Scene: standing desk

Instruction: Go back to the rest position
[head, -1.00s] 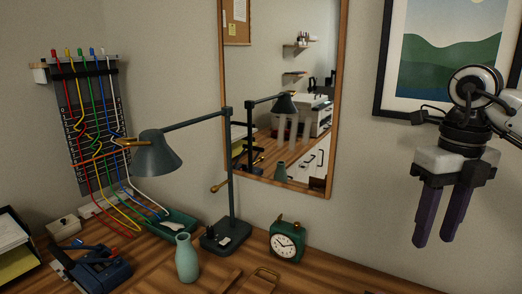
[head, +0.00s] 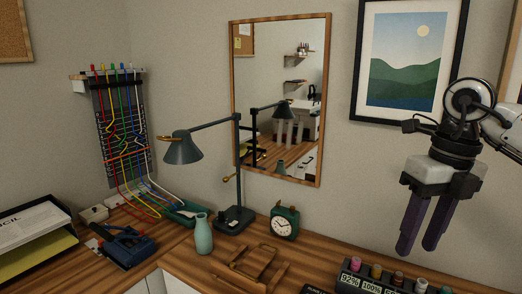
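My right gripper (head: 421,248) hangs at the right of the head view, with its two dark purple fingers pointing down. There is a gap between the fingers, and nothing is held in it. It shows in front of the wall, above the back right of the desk (head: 335,262), apart from everything there. My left gripper is not in view.
The desk holds a dark lamp (head: 184,150), a teal vase (head: 204,234), a green clock (head: 284,222), a wooden stand (head: 252,262), a blue tool (head: 127,246), a paper tray (head: 35,235) and a rack of jars (head: 375,280). A mirror (head: 282,100) hangs behind.

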